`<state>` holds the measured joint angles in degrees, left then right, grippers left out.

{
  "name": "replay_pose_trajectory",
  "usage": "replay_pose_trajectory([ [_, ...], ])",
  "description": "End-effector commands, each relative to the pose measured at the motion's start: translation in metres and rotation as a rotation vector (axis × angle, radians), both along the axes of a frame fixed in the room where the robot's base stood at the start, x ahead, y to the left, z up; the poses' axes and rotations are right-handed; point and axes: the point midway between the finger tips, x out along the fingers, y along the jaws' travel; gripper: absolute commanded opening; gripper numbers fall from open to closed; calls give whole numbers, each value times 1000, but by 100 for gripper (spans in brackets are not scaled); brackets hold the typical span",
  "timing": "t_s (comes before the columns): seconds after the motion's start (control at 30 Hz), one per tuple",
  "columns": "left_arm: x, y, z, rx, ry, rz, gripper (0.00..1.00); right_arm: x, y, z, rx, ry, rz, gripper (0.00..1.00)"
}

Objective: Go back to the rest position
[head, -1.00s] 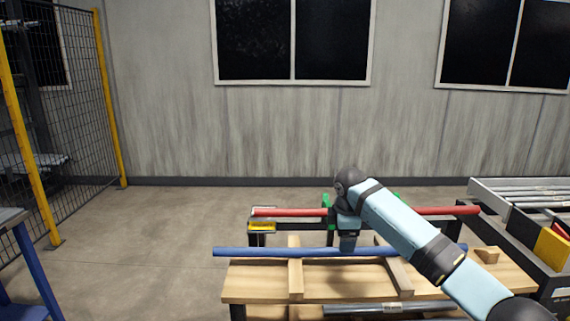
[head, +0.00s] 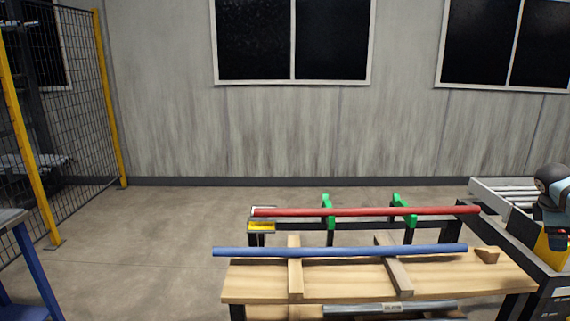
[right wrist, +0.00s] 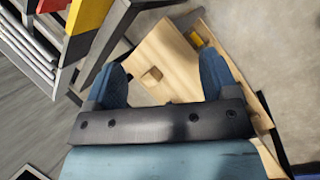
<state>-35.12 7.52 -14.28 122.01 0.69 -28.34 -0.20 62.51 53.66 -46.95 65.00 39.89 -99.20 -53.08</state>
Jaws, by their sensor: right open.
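My right gripper shows in the right wrist view (right wrist: 168,80), its two blue fingers spread apart with nothing between them. In the head view only part of my right arm (head: 552,190) shows at the right edge, clear of the wooden table (head: 260,288). A blue bar (head: 340,251) lies across two wooden supports on that table. A red bar (head: 365,211) lies behind it on a dark stand with green brackets (head: 328,210). My left gripper is not in view.
A rack with grey bars (head: 500,187) stands at the right, close to my right arm. A small wooden block (head: 487,255) sits at the table's right end. A yellow-framed mesh fence (head: 75,100) stands at the left.

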Motion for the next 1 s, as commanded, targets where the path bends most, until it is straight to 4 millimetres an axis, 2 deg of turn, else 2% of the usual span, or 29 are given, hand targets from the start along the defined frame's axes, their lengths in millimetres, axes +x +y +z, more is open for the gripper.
replay_pose_trajectory([
  [0.03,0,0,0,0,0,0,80,-10,-18,5,-13,0,-24,80],
  [0.1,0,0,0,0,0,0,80,-7,-1,-25,-23,-16,4,80],
  [0.3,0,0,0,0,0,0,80,-14,19,-81,-54,-85,40,80],
  [0.37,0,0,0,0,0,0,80,-18,27,-101,-61,-108,55,80],
  [0.53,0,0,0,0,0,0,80,-41,57,-167,-61,-199,108,80],
  [0.67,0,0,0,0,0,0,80,-69,87,-217,-34,-286,156,80],
  [0.8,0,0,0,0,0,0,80,-108,122,-260,24,-381,204,80],
  [1.0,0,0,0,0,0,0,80,-175,176,-301,152,-505,260,80],
])
